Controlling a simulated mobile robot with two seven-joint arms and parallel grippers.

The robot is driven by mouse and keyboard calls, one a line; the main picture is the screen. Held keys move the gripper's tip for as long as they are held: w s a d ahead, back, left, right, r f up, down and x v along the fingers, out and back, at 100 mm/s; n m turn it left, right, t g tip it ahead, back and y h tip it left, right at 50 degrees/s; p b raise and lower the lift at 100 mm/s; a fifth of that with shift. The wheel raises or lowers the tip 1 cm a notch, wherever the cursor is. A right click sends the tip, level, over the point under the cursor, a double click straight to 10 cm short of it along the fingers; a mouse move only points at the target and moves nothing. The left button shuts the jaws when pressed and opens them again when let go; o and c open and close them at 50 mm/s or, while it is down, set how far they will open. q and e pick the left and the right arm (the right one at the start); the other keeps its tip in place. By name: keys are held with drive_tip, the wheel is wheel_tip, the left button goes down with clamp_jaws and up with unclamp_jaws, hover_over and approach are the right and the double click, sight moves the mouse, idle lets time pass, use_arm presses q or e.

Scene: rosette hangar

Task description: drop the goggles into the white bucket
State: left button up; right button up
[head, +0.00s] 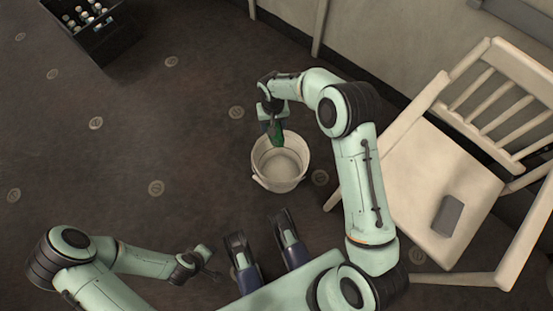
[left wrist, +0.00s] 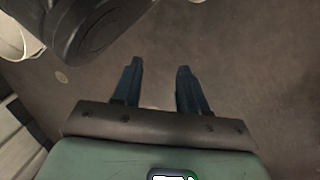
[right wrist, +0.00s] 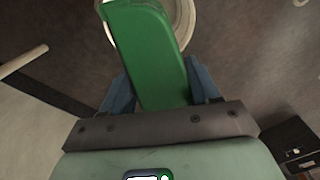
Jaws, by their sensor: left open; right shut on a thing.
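The white bucket (head: 287,182) stands upright on the floor near the middle of the head view, and its visible inside looks empty. My right gripper (head: 272,112) is shut on a green thing, which I take as the goggles (head: 276,132). They hang at the bucket's far rim in the picture; whether they touch it I cannot tell. In the right wrist view the goggles (right wrist: 150,50) show as a long green slab between the fingers, with the bucket's rim (right wrist: 188,22) partly hidden behind. My left gripper (head: 207,260) is open and empty, away from the bucket; its spread fingers show in the left wrist view (left wrist: 159,75).
A white chair (head: 415,185) with a grey block (head: 448,215) on its seat stands right of the bucket. A black crate (head: 105,40) with several bottles sits at the upper left. A wall runs along the upper right. The dark floor left of the bucket is clear.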

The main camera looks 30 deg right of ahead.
use_arm(q)
drive_tip(key=s+a+f+g+b, duration=0.2)
drive_tip(key=s+f+g+b, duration=0.1)
drive_tip(key=s+f+b, duration=0.2)
drive_tip(key=shift+s+f+n, duration=0.3)
drive_tip(key=shift+s+f, duration=0.8)
drive_tip(key=shift+s, duration=0.3)
use_arm(e)
drive_tip(key=s+d+f+m, duration=0.1)
drive_tip(key=d+f+m, duration=0.1)
drive_tip(key=f, duration=0.8)
drive_tip(key=s+d+f+m, duration=0.1)
drive_tip(key=d+f+m, duration=0.1)
drive_tip(key=f, duration=0.9)
drive_tip(key=o, duration=1.2)
drive_tip(key=shift+c, duration=0.2)
drive_tip(key=shift+r, duration=0.1)
use_arm(q)
drive_tip(key=w+d+r+t+p, duration=0.1)
drive_tip(key=w+r+t+p, duration=0.1)
drive_tip(key=w, duration=0.5)
wheel_tip(320, 180, up, 3)
drive_tip(key=shift+w+f+t+p, duration=0.15)
drive_tip(key=shift+w+t+p, duration=0.25)
drive_tip(key=shift+p, duration=0.45)
use_arm(e)
wheel_tip(320, 180, up, 13)
drive_tip(key=shift+s+r, duration=0.1)
drive_tip(key=shift+s, duration=0.05)
